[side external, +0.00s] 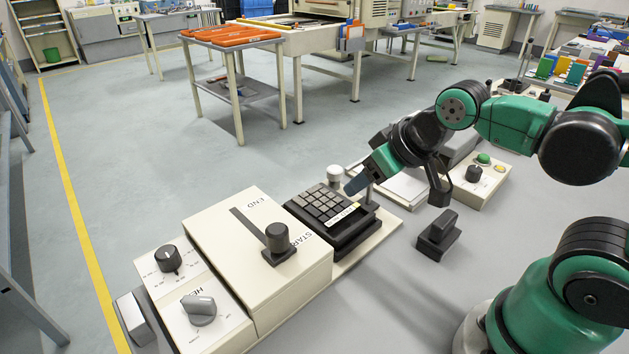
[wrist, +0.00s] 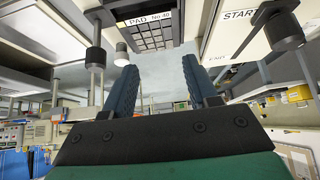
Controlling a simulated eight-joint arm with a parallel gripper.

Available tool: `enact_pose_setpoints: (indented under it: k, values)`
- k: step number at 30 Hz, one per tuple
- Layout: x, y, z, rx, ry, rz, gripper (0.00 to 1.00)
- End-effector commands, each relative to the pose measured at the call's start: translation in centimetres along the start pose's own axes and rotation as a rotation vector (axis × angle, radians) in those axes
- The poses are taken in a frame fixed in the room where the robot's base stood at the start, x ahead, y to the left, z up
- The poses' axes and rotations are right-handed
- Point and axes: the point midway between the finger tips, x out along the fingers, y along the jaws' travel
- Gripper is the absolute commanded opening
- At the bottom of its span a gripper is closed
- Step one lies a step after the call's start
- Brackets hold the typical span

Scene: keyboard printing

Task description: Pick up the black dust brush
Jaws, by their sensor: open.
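The black dust brush (side external: 438,232), as far as I can tell, is the dark block with a raised grip on the bare grey bench top. It lies to the right of the keypad and does not show in the wrist view. My gripper (side external: 357,184) is up over the right edge of the keypad, left of the brush and well apart from it. In the wrist view, my gripper's two blue fingers (wrist: 161,78) stand apart with nothing between them.
The black keypad (side external: 322,206) sits close to my fingers and also shows in the wrist view (wrist: 150,32). Left of it is a cream box with a black lever knob (side external: 278,238). A cream box with a green button (side external: 483,158) stands behind the brush. Bench around the brush is clear.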

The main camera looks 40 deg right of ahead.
Motion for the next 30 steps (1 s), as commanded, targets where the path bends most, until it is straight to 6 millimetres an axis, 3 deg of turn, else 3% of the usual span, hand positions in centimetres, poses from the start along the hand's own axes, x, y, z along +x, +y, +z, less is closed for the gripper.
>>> enact_pose_setpoints:
  k: [7,8,12,13,20,23,25,30]
  values:
    - [0.0,0.0,0.0,0.0,0.0,0.0,0.53]
    - [0.0,0.0,0.0,0.0,0.0,0.0,0.55]
    - [0.0,0.0,0.0,0.0,0.0,0.0,0.95]
    - [0.0,0.0,0.0,0.0,0.0,0.0,1.0]
    - [0.0,0.2,0.1,-0.001,-0.008,0.005,1.0]
    - [0.3,2.1,0.8,-0.003,-0.079,0.043,1.0]
    - [0.5,4.4,2.0,-0.009,-0.177,0.078,1.0]
    - [0.1,9.6,6.1,-0.007,-0.45,0.079,1.0]
